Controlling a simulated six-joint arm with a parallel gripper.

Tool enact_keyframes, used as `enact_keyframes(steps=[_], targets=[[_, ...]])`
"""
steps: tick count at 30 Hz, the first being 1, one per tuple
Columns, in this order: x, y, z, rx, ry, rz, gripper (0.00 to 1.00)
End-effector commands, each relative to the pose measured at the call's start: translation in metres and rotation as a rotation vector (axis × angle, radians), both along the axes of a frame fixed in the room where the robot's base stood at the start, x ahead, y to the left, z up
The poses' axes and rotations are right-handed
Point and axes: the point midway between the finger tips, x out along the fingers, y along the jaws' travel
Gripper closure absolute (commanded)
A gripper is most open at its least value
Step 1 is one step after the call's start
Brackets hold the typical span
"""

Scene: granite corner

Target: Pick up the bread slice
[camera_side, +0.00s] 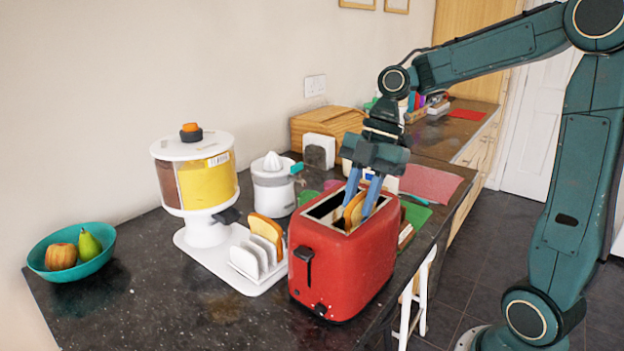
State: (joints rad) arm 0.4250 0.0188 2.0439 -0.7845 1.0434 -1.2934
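A bread slice (355,210) with a brown crust stands upright in the slot of the red toaster (343,262), its top edge showing above the opening. My gripper (359,203) points down over the toaster. Its two blue fingers are apart, one on each side of the slice, with their tips at the slot. I cannot see whether either finger touches the bread. The lower part of the slice is hidden inside the toaster. More bread (266,231) stands in a white rack (247,262) left of the toaster.
A cereal dispenser (197,180), a white juicer (272,184) and a teal fruit bowl (72,252) stand to the left. A wooden bread box (325,127) is behind. A green board (414,214) lies right of the toaster, near the counter edge. The front left counter is clear.

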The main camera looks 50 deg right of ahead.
Motion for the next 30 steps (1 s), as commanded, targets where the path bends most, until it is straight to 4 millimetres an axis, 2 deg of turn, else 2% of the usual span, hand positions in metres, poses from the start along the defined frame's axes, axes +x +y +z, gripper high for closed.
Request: enact_keyframes(steps=[1, 6, 7, 10, 11, 30], targets=[[-0.0054, 0.0052, -0.0173, 0.024, 0.047, -0.005, 0.83], [-0.0054, 0.0054, -0.0173, 0.024, 0.047, -0.005, 0.83], [-0.0054, 0.0054, -0.0173, 0.024, 0.047, -0.005, 0.77], [-0.0054, 0.0054, -0.0173, 0.024, 0.047, -0.005, 0.96], [-0.0054, 0.0054, -0.0173, 0.024, 0.047, -0.005, 1.00], [-0.0047, 0.0054, -0.0133, 0.025, 0.045, -0.006, 1.00]])
